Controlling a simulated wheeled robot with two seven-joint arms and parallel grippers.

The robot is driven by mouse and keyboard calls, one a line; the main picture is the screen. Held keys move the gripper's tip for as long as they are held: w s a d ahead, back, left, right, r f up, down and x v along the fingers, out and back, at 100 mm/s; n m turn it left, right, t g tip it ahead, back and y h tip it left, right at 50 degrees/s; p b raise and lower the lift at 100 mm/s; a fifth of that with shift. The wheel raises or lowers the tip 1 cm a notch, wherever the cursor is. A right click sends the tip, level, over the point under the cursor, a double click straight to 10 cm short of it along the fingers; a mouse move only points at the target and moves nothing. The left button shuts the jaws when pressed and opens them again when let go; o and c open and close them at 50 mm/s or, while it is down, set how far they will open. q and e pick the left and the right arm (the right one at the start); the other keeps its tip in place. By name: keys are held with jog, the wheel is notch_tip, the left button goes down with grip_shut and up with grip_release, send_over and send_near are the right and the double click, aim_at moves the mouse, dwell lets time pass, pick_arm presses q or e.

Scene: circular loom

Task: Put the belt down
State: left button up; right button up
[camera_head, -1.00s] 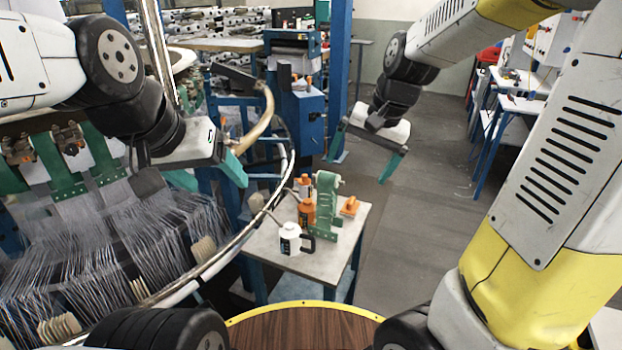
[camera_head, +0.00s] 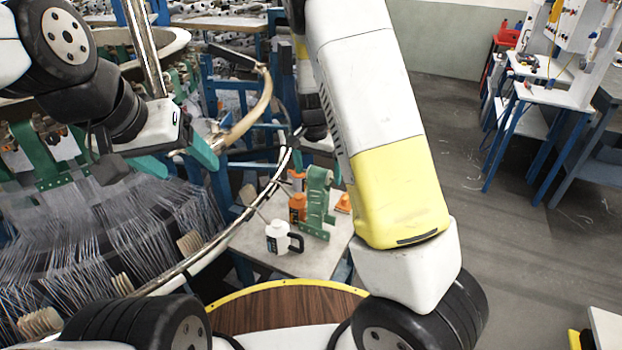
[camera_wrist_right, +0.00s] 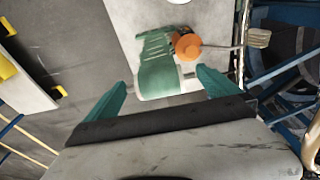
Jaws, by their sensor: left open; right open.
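The green belt (camera_head: 317,198) is on the small grey table (camera_head: 258,253), with an upper loop and a flat strip with holes at its foot. In the right wrist view the belt (camera_wrist_right: 160,66) lies ahead of my right gripper (camera_wrist_right: 160,82), whose green fingers are spread wide with nothing held between them. Whether the fingers touch the belt cannot be told. In the head view my right arm hides most of that gripper. My left gripper (camera_head: 180,158) is open and empty, above the loom's rim at the left, away from the belt.
A white bottle with a black handle (camera_head: 279,238), an orange bottle (camera_head: 297,207) and a small orange item (camera_head: 343,203) stand near the belt. A brush (camera_wrist_right: 258,38) shows in the wrist view. The loom's curved metal rim (camera_head: 240,215) runs left of the table. Open floor lies right.

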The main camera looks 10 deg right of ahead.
aim_at(319, 180)
jog(key=f, duration=0.3)
jog(key=shift+w+d+f, duration=0.2)
jog(key=shift+f, duration=0.2)
jog(key=c, duration=1.7)
